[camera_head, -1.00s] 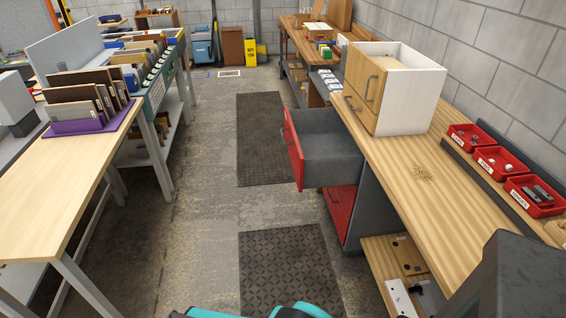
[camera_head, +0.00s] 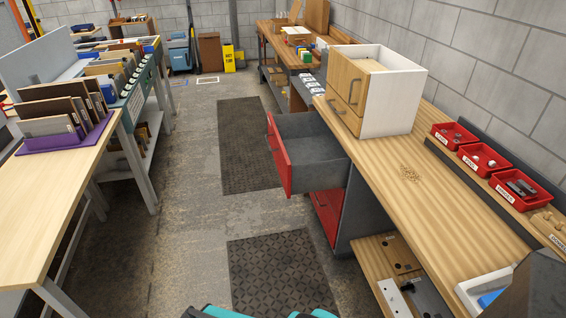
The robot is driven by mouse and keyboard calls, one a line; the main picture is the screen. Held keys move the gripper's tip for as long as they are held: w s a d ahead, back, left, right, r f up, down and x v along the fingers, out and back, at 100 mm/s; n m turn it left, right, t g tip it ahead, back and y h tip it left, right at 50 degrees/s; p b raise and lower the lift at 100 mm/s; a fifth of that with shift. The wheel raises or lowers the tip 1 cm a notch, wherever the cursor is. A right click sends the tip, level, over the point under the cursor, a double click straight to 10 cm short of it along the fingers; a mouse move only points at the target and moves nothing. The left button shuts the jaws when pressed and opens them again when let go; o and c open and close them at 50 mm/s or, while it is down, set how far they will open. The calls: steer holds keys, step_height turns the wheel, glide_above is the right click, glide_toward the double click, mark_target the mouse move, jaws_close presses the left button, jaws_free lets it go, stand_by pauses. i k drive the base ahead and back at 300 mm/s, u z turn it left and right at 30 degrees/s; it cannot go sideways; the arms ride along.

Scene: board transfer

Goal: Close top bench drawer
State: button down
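The top bench drawer (camera_head: 279,157) has a red front and a grey body. It is pulled far out from under the wooden bench top (camera_head: 430,190) into the aisle, and its inside looks empty. A second red drawer front (camera_head: 325,215) sits below it, in the grey cabinet. My gripper is not in view. Teal and black parts at the bottom edge appear to be mine, well short of the drawer.
A wood-fronted box with drawers (camera_head: 391,97) stands on the bench, with red bins (camera_head: 484,160) along the wall. Dark mats (camera_head: 280,272) lie on the aisle floor. A pale table (camera_head: 45,215) bounds the left. The aisle between is open.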

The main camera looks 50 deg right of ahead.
mark_target(309, 158)
steer(key=u, duration=0.05)
steer(key=i, duration=1)
steer(key=u, duration=0.3)
